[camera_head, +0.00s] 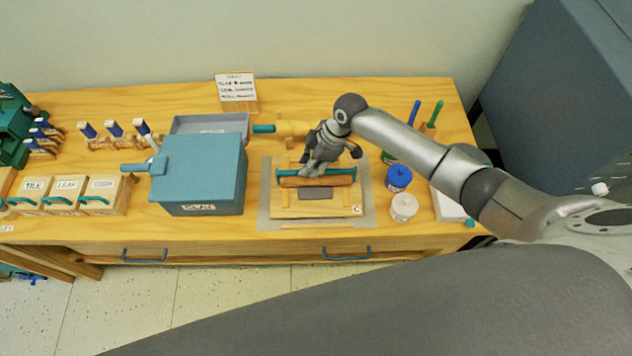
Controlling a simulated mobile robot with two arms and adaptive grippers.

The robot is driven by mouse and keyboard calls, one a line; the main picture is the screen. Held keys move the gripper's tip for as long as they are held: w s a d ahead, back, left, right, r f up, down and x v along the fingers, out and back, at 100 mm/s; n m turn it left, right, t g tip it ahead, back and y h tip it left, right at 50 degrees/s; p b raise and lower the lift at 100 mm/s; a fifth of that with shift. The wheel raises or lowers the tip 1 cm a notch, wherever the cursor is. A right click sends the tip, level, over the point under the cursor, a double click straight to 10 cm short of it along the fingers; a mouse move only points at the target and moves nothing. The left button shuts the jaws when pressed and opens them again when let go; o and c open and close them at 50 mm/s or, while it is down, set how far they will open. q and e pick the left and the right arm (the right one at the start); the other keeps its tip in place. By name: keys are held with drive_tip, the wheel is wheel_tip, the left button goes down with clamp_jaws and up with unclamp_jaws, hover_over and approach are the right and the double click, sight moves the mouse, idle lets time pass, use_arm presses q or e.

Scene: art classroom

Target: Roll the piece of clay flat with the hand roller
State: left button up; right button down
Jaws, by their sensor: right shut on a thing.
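The hand roller (289,181) lies crosswise over a wooden board (292,207), with a brown barrel and teal ends. My right gripper (313,172) reaches down onto it from above and is shut on it. A flat grey piece of clay (316,193) lies on the board just in front of the roller. Whether the roller touches the clay is hard to tell. My left gripper is not in view.
A blue clay box (203,178) stands left of the board. A blue-lidded jar (398,178) and a white-lidded jar (404,206) stand close to its right. A wooden rolling pin with a teal handle (264,129) lies behind. The table's front edge is near.

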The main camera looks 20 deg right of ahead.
drive_tip(key=shift+w+d+f+b, duration=0.25)
drive_tip(key=shift+w+f+b, duration=0.1)
drive_tip(key=shift+w+b, duration=0.25)
drive_tip(key=shift+w+d+r+b, duration=0.1)
drive_tip(key=shift+w+d+b, duration=0.15)
drive_tip(key=shift+w, duration=0.35)
drive_tip(key=shift+w+d+r+b, duration=0.1)
drive_tip(key=shift+w+b, duration=0.25)
drive_tip(key=shift+w, duration=0.2)
drive_tip(key=shift+r, duration=0.15)
wheel_tip(320, 180, up, 8)
drive_tip(key=p, duration=0.5)
drive_tip(key=shift+w, duration=0.15)
